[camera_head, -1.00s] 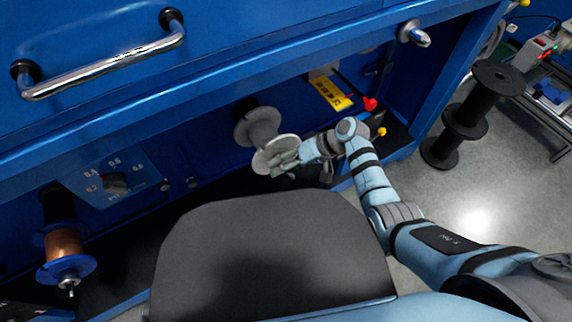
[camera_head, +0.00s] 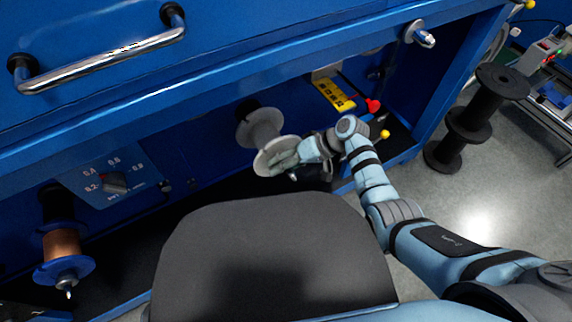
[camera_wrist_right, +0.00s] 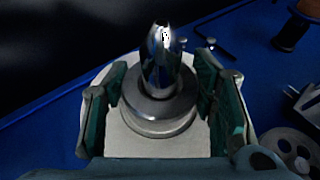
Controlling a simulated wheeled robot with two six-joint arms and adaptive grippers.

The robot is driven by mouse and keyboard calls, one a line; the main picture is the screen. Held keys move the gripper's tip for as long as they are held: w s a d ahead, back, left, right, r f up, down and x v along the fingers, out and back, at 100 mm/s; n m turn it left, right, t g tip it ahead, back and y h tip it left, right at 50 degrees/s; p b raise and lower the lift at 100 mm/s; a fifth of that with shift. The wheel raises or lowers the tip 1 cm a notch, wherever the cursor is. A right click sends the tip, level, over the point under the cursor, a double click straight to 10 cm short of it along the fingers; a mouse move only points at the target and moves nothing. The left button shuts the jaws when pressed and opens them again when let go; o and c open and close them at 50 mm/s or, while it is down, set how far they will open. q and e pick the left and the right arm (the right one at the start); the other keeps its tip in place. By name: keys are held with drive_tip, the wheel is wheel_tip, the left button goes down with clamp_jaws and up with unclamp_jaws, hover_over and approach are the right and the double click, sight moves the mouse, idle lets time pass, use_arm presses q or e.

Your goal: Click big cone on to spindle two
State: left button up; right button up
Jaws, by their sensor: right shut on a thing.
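A grey spool (camera_head: 266,130) sits on a spindle low on the blue machine front in the head view. My right gripper (camera_head: 287,159) is at the spool's outer flange. In the right wrist view, the fingers of my right gripper (camera_wrist_right: 160,88) stand on both sides of a grey stepped round piece, which looks like the big cone (camera_wrist_right: 150,113), and are shut on it. A shiny metal spindle tip (camera_wrist_right: 160,60) rises through its middle. The pale spool flange (camera_wrist_right: 128,140) lies directly behind the cone; I cannot tell if they touch. My left gripper is out of view.
A copper-wire spool (camera_head: 62,245) with a blue flange hangs at lower left. A bare spindle (camera_head: 420,35) protrudes at upper right. A chrome handle (camera_head: 105,62) crosses the upper left. A tall black spool (camera_head: 470,120) stands on the floor at right.

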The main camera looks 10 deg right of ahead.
drive_tip(key=shift+w+r, duration=0.1)
drive_tip(key=o, duration=1.3)
drive_tip(key=shift+o, duration=1.3)
drive_tip(key=w+d+r+p, duration=0.2)
drive_tip(key=d+r+p, duration=0.3)
drive_tip(key=r, duration=0.2)
